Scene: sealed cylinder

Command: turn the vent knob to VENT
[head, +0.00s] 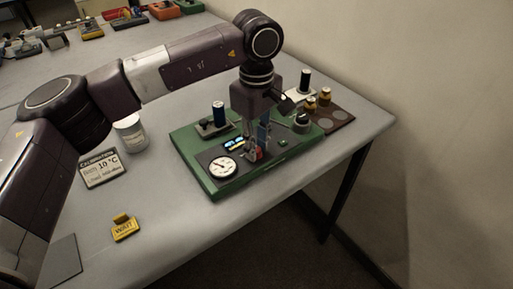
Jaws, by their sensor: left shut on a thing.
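The green panel (207,184) lies near the right side of the table. It carries a white round gauge (222,168), a small lit display (235,145) and a grey round fitting with a dark top (301,122). My left gripper (256,152) points down over the middle of the panel, right of the gauge. Its fingers are shut at a small red part there, which looks like the vent knob. The fingers hide most of this part, and I cannot read its marks or its setting. My right gripper is not in view.
A brown tray (340,119) with brass pieces lies behind right. The front table is mostly clear.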

